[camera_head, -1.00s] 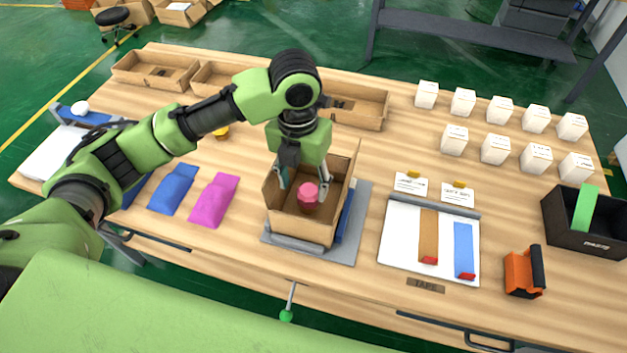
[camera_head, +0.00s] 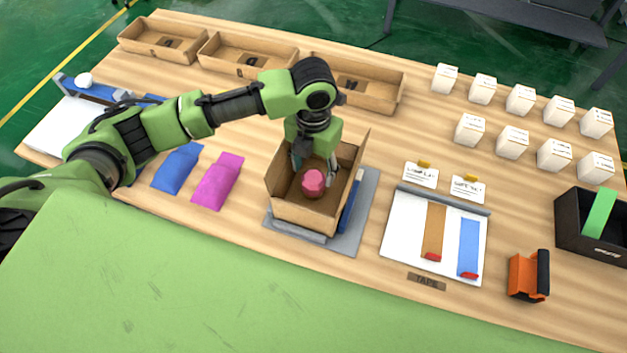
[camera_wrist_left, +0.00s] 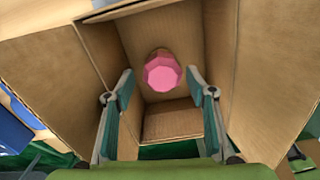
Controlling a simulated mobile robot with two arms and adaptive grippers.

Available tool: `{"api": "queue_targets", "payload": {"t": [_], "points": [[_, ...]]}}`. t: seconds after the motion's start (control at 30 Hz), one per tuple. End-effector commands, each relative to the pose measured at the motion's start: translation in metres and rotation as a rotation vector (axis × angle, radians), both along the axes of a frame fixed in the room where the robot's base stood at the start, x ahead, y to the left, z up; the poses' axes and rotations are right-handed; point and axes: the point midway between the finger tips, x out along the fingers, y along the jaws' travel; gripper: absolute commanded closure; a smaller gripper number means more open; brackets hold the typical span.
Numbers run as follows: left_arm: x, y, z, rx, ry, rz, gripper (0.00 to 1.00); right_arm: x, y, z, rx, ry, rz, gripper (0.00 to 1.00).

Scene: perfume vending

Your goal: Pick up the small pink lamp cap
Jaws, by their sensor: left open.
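The small pink lamp cap (camera_head: 313,181) is inside the open cardboard box (camera_head: 302,213), which stands on a grey plate. In the left wrist view the pink cap (camera_wrist_left: 162,73) shows a faceted top with a brown part beneath it. My left gripper (camera_head: 316,170) reaches down into the box from above, at the cap. In the left wrist view the two fingers of my left gripper (camera_wrist_left: 160,95) are spread wide, with the cap beyond and between their tips. I cannot tell whether a finger touches it. My right gripper is in neither view.
The box walls (camera_wrist_left: 205,45) stand close around the fingers. Blue (camera_head: 177,168) and magenta (camera_head: 217,181) pouches lie left of the box. A white board (camera_head: 400,240) with strips lies to the right. Cardboard trays (camera_head: 355,84) and several white boxes (camera_head: 520,98) stand farther back.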

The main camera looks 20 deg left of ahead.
Motion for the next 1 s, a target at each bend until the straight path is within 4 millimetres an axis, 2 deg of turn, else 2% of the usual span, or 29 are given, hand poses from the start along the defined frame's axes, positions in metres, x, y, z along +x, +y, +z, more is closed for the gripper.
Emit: {"api": "queue_targets", "payload": {"t": [0.17, 0.3, 0.43, 0.73, 0.8, 0.87, 1.0], "points": [[-0.003, -0.001, -0.012, 0.002, 0.004, 0.000, 0.49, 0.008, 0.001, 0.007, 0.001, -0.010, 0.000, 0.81], [-0.008, -0.002, -0.033, 0.002, 0.005, 0.001, 0.49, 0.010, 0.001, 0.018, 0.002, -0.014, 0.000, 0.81], [-0.006, -0.002, -0.050, 0.001, 0.002, 0.001, 0.49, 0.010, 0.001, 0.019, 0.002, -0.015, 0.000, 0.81], [-0.006, -0.002, -0.056, 0.001, -0.001, 0.000, 0.49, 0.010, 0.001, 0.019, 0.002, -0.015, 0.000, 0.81], [-0.006, -0.002, -0.056, 0.001, -0.001, 0.000, 0.67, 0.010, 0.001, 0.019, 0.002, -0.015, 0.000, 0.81], [-0.006, -0.002, -0.056, 0.001, -0.001, 0.000, 0.81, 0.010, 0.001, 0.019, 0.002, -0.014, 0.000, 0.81], [-0.006, -0.002, -0.056, 0.001, -0.001, 0.000, 0.81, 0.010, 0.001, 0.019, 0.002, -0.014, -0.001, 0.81]]}}
